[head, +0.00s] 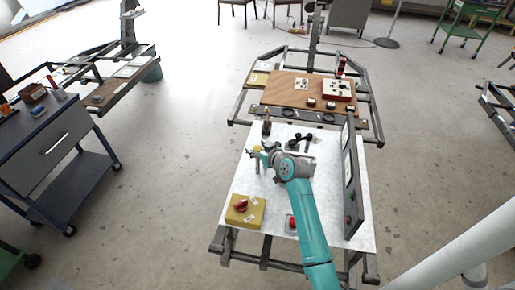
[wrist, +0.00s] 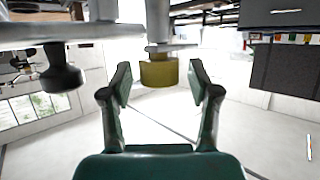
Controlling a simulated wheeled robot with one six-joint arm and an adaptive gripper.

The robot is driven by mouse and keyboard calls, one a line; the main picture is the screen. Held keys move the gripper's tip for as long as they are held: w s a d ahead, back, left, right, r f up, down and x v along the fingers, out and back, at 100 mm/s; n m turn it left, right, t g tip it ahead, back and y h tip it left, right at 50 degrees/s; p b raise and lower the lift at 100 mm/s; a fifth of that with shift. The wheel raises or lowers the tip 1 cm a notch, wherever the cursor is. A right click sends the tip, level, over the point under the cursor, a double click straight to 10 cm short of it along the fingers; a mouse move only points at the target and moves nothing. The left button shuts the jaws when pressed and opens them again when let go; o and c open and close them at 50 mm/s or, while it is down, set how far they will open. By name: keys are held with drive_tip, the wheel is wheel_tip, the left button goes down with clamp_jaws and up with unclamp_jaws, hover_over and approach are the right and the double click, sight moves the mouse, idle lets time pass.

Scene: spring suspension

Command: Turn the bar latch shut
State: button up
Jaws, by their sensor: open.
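My gripper (wrist: 160,84) is open, its two fingers apart in the wrist view. A yellow cylindrical grip (wrist: 158,71) on a grey metal post shows in the gap between the fingertips, a little beyond them; I see no contact. It may be the bar latch's handle, but I cannot make out the latch's bar or catch. In the head view my gripper (head: 263,155) is above the left part of the white tabletop, with a small yellow piece (head: 256,149) at its tip.
A yellow box with a red knob (head: 243,208) stands at the table's front left. A tall grey panel (head: 350,180) stands along the right edge. A dark knob (wrist: 60,78) hangs left of the fingers. A wooden board (head: 290,92) lies behind. The white tabletop (head: 270,200) is partly clear.

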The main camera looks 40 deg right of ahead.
clamp_jaws()
drive_tip(key=shift+m+h, duration=0.4)
drive_tip(key=shift+h, duration=0.2)
drive_tip(key=m+g+h, duration=0.1)
drive_tip(key=m+h, duration=0.2)
drive_tip(key=shift+a+m+g+h, duration=0.1)
drive_tip(key=shift+m+g+h, duration=0.2)
drive_tip(key=shift+h, duration=0.1)
drive_tip(key=m+g+h, duration=0.3)
drive_tip(key=m+h, duration=0.1)
drive_tip(key=shift+w+m+g, duration=0.1)
drive_tip(key=shift+m+g, duration=0.2)
drive_tip(key=shift+m, duration=0.1)
drive_tip(key=m+g+h, duration=0.1)
drive_tip(key=m+g, duration=0.1)
drive_tip(key=m+g+h, duration=0.1)
drive_tip(key=m+g, duration=0.1)
drive_tip(key=g, duration=0.1)
drive_tip(key=shift+m+h, duration=0.3)
drive_tip(key=shift+f+m+g, duration=0.1)
drive_tip(key=shift+m+g, duration=2)
drive_tip(key=shift+g, duration=0.3)
